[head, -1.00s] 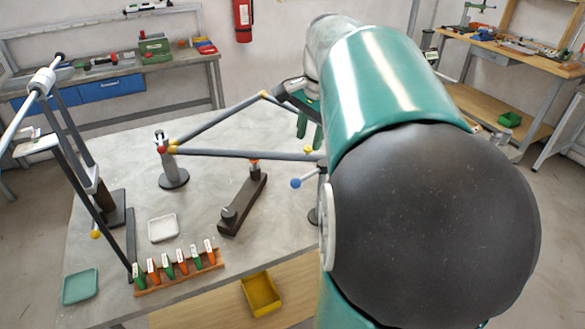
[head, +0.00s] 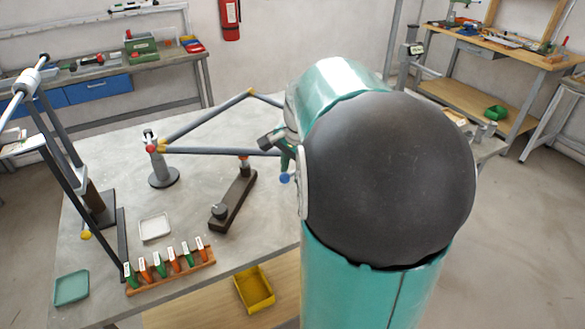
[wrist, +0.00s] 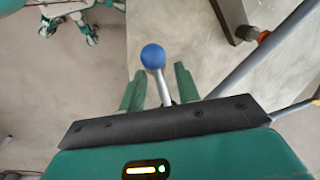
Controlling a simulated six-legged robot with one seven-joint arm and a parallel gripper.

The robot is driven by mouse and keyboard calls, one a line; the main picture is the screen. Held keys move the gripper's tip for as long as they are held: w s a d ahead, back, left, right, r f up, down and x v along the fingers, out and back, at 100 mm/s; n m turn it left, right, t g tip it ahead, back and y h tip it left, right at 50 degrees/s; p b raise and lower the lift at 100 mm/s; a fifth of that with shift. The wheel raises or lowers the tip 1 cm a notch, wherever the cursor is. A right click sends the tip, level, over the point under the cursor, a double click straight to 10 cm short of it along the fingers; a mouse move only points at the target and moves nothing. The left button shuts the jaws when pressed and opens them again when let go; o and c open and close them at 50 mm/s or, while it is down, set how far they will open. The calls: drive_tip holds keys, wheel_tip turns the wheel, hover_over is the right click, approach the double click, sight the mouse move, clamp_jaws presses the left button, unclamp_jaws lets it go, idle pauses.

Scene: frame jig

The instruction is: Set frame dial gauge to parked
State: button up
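A blue ball (wrist: 153,56) on a short grey rod (wrist: 164,88) shows in the wrist view. The ball also shows in the head view (head: 285,178), at the left edge of my arm. My gripper (wrist: 159,80) has its two green fingers apart, with the rod between them in the picture and gaps on both sides. I cannot tell whether the rod is at finger depth. In the head view my gripper is just above the ball and partly hidden by my arm. No dial face is visible, and the ball's mount is hidden.
Grey frame tubes (head: 222,151) run from a round-based post (head: 163,178) toward my gripper. A dark bar fixture (head: 234,200), a white tray (head: 155,227), a teal tray (head: 71,288) and a rack of tags (head: 170,271) are on the table. A yellow bin (head: 255,289) sits below.

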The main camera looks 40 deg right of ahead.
drive_tip(key=shift+s+r, duration=0.1)
drive_tip(key=shift+s, duration=0.1)
drive_tip(key=shift+c, duration=1.2)
drive_tip(key=shift+w, duration=0.1)
clamp_jaws()
drive_tip(key=shift+w, duration=0.2)
drive_tip(key=w+d+m+h, duration=0.1)
drive_tip(key=w+d+m, duration=0.1)
drive_tip(key=w+m, duration=0.4)
drive_tip(key=shift+m+g+h, duration=0.3)
drive_tip(key=shift+m, duration=1.7)
